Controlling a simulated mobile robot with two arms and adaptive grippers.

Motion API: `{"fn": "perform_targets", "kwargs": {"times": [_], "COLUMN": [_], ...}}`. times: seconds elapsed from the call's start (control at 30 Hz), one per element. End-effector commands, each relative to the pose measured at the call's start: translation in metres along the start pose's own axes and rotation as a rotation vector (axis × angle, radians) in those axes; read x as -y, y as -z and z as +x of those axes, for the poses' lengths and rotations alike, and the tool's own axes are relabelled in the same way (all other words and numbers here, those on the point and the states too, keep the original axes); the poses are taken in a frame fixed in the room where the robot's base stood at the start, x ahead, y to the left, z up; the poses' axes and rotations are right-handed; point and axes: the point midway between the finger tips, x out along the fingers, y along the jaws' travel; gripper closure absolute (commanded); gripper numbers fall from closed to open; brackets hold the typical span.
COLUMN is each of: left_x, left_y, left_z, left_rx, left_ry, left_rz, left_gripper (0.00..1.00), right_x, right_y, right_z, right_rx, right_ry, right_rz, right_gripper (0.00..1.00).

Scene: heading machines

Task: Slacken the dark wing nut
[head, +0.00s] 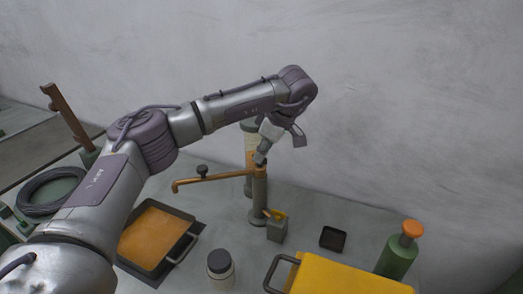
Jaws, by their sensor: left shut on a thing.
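A grey post (259,200) stands on the table with an orange-brown clamp arm (215,177) reaching left from its top. A small dark knob (203,170) sits on that arm, apart from my gripper. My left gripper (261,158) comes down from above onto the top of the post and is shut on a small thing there. That thing is mostly hidden by the fingers; it appears to be the dark wing nut, though its wings cannot be made out. My right gripper is not in view.
An orange tray (153,236) and a dark-lidded jar (220,266) stand front left. A grey box (277,228), a small black tray (333,239), a yellow case (345,278) and a green bottle (397,258) stand to the right. A coiled cable (48,190) lies far left.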

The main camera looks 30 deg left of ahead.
Motion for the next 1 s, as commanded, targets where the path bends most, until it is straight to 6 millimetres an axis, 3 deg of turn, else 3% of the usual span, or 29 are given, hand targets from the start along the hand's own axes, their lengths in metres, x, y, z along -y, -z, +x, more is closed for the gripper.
{"fn": "perform_targets", "kwargs": {"times": [0.63, 0.7, 0.8, 1.0], "left_x": [0.0016, 0.0016, 0.0013, 0.0006], "left_y": [-0.0025, -0.0025, -0.0021, -0.0011], "left_z": [0.0044, 0.0045, 0.004, 0.0022], "left_rx": [0.001, 0.001, 0.0, 0.0], "left_ry": [0.029, 0.029, 0.028, 0.024], "left_rz": [-0.043, -0.043, -0.043, -0.045], "left_gripper": [1.0, 0.84, 0.69, 0.69], "right_x": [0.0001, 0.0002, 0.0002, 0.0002], "right_y": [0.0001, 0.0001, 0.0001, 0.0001], "right_z": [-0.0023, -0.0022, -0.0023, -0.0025], "right_rx": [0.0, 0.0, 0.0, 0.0], "right_ry": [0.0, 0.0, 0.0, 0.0], "right_rz": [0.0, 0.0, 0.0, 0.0], "right_gripper": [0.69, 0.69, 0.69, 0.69]}}
